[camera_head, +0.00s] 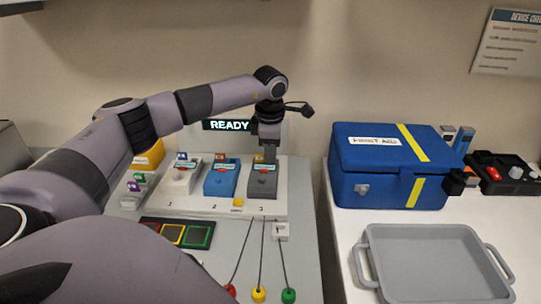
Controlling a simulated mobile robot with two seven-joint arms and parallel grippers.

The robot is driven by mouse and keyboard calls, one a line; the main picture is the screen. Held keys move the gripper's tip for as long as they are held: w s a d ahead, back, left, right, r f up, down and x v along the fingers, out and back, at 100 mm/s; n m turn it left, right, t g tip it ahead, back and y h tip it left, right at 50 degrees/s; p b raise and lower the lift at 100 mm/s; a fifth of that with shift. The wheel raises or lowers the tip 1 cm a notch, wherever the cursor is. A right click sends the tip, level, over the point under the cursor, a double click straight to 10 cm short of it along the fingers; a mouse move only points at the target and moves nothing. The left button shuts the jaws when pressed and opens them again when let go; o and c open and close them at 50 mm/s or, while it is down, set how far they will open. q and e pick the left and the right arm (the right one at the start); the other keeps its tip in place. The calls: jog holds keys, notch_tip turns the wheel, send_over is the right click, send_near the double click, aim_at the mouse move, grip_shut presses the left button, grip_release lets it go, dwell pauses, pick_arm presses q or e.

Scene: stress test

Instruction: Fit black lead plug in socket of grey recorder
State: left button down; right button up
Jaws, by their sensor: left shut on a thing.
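The grey recorder (262,186) stands at position 3 on the pale sloped station (220,207), to the right of a blue unit and a white one. My left gripper (270,158) points down at the recorder's back edge. It is shut on a small dark thing, which looks like the black lead plug but is mostly hidden by the fingers. The recorder's socket is hidden, so I cannot tell whether the plug is in it or just above it. My right gripper is not in view.
The blue unit (221,182) and white unit (183,180) stand close by. Leads with red, yellow and green ends (289,296) hang in front. A blue first-aid box (385,180) and a grey tray (368,262) are at right. A READY sign (228,125) is behind.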

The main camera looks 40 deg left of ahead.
pick_arm(q)
notch_tip(320, 180, up, 9)
jog(key=f+g+p, duration=0.1)
jog(key=p, duration=0.2)
jog(key=w+g+p, duration=0.1)
jog(key=p, duration=0.2)
jog(key=shift+f, duration=0.4)
jog(key=shift+f+b, duration=0.45)
jog(key=shift+f, duration=0.9)
jog(key=shift+f+b, duration=1.1)
jog(key=shift+f, duration=0.25)
jog(key=shift+f, duration=1.15)
dwell(0.5)
jog(key=c, duration=1.4)
grip_release()
jog(key=shift+o, duration=0.2)
